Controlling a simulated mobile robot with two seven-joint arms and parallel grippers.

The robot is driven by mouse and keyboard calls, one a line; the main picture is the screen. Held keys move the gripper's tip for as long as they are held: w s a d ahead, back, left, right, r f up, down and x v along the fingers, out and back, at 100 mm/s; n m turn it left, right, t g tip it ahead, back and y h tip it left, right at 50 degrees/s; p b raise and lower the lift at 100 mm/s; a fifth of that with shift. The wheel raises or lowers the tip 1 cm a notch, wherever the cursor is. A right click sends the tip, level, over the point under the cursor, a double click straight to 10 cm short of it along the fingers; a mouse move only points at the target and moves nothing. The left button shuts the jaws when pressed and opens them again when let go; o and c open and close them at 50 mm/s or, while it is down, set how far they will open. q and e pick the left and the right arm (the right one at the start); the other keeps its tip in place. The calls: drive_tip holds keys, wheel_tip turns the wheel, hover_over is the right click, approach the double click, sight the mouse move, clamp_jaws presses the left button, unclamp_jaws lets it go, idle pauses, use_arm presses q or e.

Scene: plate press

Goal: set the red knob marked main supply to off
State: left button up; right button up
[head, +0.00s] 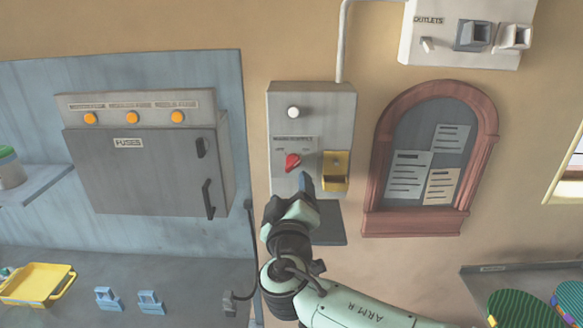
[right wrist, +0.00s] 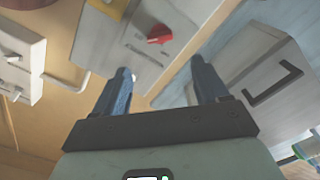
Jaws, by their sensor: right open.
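The red knob (head: 293,162) sits on the grey main supply box (head: 311,100) on the wall, with small "off" and "on" labels above it to the left and right. Its handle looks tilted toward the upper right, on the "on" side. My right gripper (head: 291,190) is just below the knob in the head view. In the right wrist view the knob (right wrist: 159,36) shows beyond and between the two blue fingertips (right wrist: 160,70). The fingers are apart and empty, not touching the knob. My left gripper is not in view.
A white round lamp or button (head: 293,112) is above the knob, and a yellow bracket (head: 335,172) sticks out close on its right. The fuse cabinet (head: 140,165) with handles is to the left. A framed notice board (head: 430,160) hangs to the right.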

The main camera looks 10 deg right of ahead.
sight(292, 165)
drive_tip(key=w+p, duration=0.1)
drive_tip(key=w, duration=0.2)
drive_tip(key=w+d+p, duration=0.1)
drive_tip(key=w, duration=0.2)
drive_tip(key=w+d+p, duration=0.1)
drive_tip(key=w, duration=0.3)
drive_tip(key=shift+p, duration=0.3)
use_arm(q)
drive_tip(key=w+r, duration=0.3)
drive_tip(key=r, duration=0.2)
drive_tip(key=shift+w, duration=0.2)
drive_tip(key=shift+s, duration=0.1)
use_arm(e)
drive_tip(key=shift+s, duration=0.1)
drive_tip(key=shift+c, duration=0.3)
drive_tip(key=c, duration=1)
